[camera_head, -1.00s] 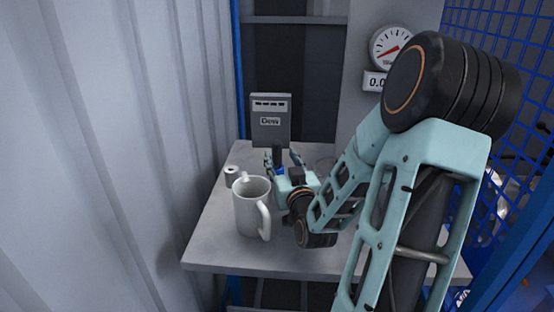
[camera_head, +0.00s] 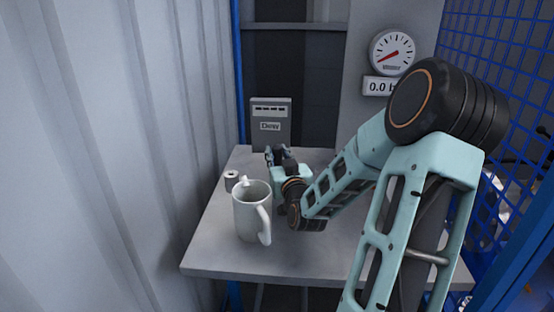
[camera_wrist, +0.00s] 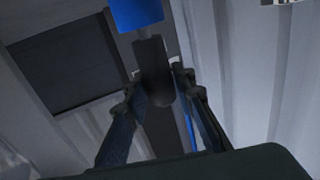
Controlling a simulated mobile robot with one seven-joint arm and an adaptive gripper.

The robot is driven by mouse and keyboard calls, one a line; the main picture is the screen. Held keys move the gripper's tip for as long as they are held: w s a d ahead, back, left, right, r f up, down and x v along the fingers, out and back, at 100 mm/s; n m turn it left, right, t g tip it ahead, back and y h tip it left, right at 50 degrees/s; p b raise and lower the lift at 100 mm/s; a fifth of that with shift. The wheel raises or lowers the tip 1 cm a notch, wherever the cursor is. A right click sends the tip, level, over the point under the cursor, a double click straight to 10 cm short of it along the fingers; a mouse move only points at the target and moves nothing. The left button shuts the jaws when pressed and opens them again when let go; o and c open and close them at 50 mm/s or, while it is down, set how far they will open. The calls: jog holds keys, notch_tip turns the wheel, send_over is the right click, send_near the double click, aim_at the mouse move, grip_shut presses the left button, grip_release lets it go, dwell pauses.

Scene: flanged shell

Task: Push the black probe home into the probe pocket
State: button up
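The black probe (camera_wrist: 155,75) shows in the wrist view as a dark rod with a rounded near end. A blue part (camera_wrist: 138,14) shows at its far end, cut by the frame edge. The fingers of my gripper (camera_wrist: 158,88) stand on both sides of the probe and appear closed on it. In the head view my gripper (camera_head: 279,155) is over the far part of the table, in front of the grey box marked "Dew" (camera_head: 271,136). The probe is hard to make out there among the dark fingers. I cannot make out the probe pocket.
A white mug (camera_head: 250,215) stands on the grey table (camera_head: 220,258), close to my wrist. A small grey cylinder (camera_head: 231,181) stands at the table's left edge. A dial gauge (camera_head: 392,53) hangs behind. A blue mesh (camera_head: 500,70) bounds the right side, and a ribbed wall the left.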

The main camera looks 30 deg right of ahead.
grip_shut()
jog(key=shift+r, duration=0.1)
